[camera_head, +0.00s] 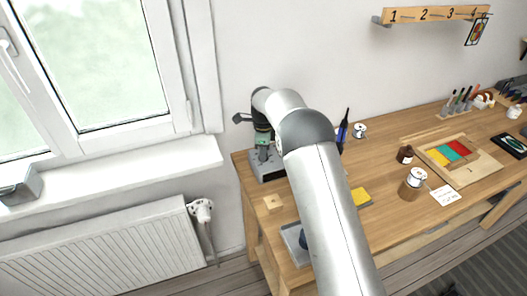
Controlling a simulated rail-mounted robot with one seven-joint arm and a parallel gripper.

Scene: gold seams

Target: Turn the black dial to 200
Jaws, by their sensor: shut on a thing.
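My gripper (262,144) points down at the back left corner of the bench, small and partly covered by my own arm. It is right above a grey box-like unit (268,176) and meets its top. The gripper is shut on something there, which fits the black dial. The dial itself is hidden by the jaws, and no scale, number or pointer can be read.
The wooden bench (385,205) runs to the right. A small wooden block (273,202) and a grey-blue tray (291,238) are near its left end. A window and radiator (110,250) are left.

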